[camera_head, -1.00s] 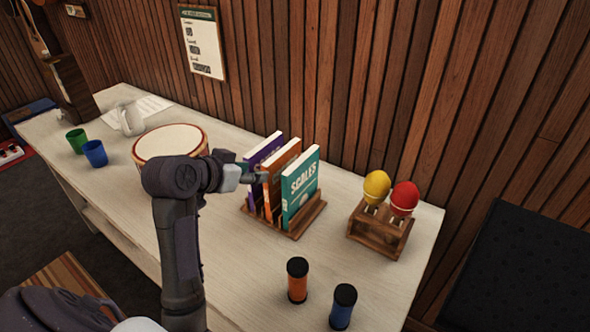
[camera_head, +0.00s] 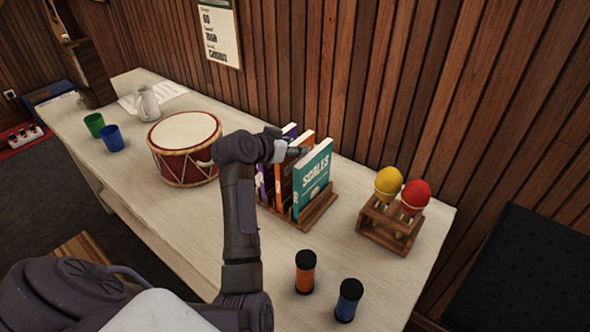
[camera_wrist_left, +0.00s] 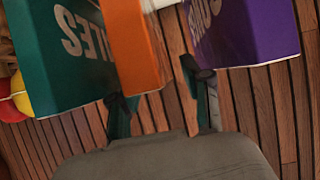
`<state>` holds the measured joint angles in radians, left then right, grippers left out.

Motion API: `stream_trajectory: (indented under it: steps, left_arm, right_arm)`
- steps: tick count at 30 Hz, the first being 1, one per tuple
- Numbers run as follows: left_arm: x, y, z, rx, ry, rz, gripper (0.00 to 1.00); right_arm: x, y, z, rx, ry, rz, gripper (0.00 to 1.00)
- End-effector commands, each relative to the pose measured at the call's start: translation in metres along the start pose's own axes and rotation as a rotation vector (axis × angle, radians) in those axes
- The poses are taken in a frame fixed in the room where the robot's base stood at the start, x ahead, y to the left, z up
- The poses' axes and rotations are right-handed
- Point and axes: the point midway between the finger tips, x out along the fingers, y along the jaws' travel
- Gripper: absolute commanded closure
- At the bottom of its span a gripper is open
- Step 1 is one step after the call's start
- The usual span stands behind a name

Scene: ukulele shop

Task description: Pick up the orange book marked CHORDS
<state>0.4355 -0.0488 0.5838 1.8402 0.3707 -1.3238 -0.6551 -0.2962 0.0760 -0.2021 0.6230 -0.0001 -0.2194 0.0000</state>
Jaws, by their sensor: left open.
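The orange book (camera_head: 284,186) stands upright in a wooden rack between a purple book (camera_head: 262,186) and a teal book marked SCALES (camera_head: 312,182). My left gripper (camera_head: 298,151) is at the upper part of the books and hides some of the orange one. In the left wrist view my open gripper (camera_wrist_left: 160,92) has its fingers apart, with the orange book (camera_wrist_left: 134,45) roughly between them. The teal book (camera_wrist_left: 65,50) and the purple book (camera_wrist_left: 240,30) show on either side. Contact cannot be told. No lettering shows on the orange book. My right gripper is out of view.
The wooden rack (camera_head: 318,212) stands on the pale table. A red drum (camera_head: 185,165) is left of it; a wooden stand (camera_head: 390,228) with yellow and red maracas is right. Orange (camera_head: 304,275) and blue (camera_head: 347,302) shakers stand in front. The slatted wall is close behind.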

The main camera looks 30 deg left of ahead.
Motion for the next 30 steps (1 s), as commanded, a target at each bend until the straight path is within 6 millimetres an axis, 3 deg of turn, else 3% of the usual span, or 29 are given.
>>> stream_trajectory:
  steps: [4,11,20,30]
  left_arm:
    - [0.0139,-0.0003,-0.0002,-0.001,-0.001,0.000,0.51]
    - [0.0156,-0.0007,0.0005,0.001,0.000,-0.002,0.51]
    - [0.0154,-0.0006,0.0005,0.001,0.000,-0.001,0.99]
    - [0.0150,-0.0007,-0.0007,0.002,0.002,-0.002,1.00]
  right_arm:
    - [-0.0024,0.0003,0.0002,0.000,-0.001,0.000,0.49]
    - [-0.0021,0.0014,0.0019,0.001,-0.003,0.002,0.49]
    - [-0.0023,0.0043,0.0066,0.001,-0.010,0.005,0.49]
    - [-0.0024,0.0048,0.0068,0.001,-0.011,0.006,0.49]
